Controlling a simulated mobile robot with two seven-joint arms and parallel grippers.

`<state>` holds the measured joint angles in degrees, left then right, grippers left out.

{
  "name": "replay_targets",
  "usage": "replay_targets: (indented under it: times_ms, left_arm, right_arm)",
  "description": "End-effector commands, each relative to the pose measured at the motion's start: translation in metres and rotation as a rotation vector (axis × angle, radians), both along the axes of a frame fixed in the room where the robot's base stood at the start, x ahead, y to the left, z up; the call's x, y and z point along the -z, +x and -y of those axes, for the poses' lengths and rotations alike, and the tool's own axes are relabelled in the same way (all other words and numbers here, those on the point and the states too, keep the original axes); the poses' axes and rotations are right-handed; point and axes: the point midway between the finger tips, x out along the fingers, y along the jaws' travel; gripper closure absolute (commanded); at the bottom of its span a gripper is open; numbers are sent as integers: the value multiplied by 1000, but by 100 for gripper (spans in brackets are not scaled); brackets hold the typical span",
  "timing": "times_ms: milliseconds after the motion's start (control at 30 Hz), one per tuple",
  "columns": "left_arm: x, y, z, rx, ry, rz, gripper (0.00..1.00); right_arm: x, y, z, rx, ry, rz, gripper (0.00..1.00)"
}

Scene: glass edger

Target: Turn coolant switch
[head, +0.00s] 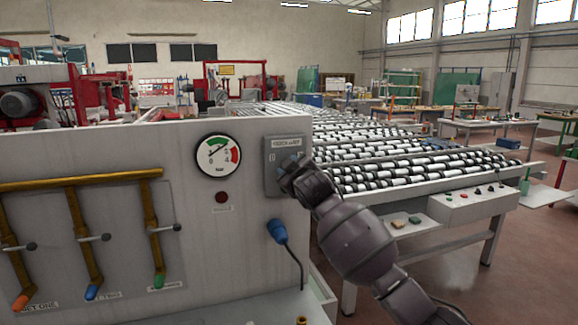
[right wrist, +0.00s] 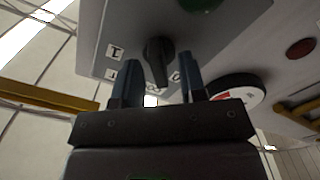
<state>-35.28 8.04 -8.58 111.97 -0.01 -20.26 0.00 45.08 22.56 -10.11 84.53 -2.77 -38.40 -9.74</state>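The coolant switch is a black rotary knob (right wrist: 157,60) on a grey box with small white letter labels. In the head view the grey switch box (head: 285,146) sits at the right end of the machine panel, and its knob is hidden behind my right gripper. My right gripper (head: 291,178) is at the lower part of this box. In the right wrist view my gripper's two blue-grey fingers (right wrist: 160,64) are apart, with the knob showing between them. I cannot tell whether they touch it. My left gripper is not in view.
The panel (head: 110,150) also carries a round pressure gauge (head: 217,156), a dark red lamp (head: 222,197), brass pipes with coloured-tipped valves (head: 85,180) and a blue nozzle (head: 277,231) below the switch box. A roller conveyor (head: 400,165) stands behind at the right.

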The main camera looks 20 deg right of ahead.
Motion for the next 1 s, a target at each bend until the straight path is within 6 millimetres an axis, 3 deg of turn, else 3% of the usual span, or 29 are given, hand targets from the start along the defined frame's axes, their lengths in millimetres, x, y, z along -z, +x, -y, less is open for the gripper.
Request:
replay_targets:
  times_ms: [467,733,1000]
  left_arm:
    - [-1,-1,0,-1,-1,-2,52]
    - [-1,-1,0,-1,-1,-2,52]
    - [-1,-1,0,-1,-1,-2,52]
  right_arm:
    - [0,9,0,-1,0,1,62]
    - [0,9,0,0,0,0,100]
    - [0,9,0,0,12,0,100]
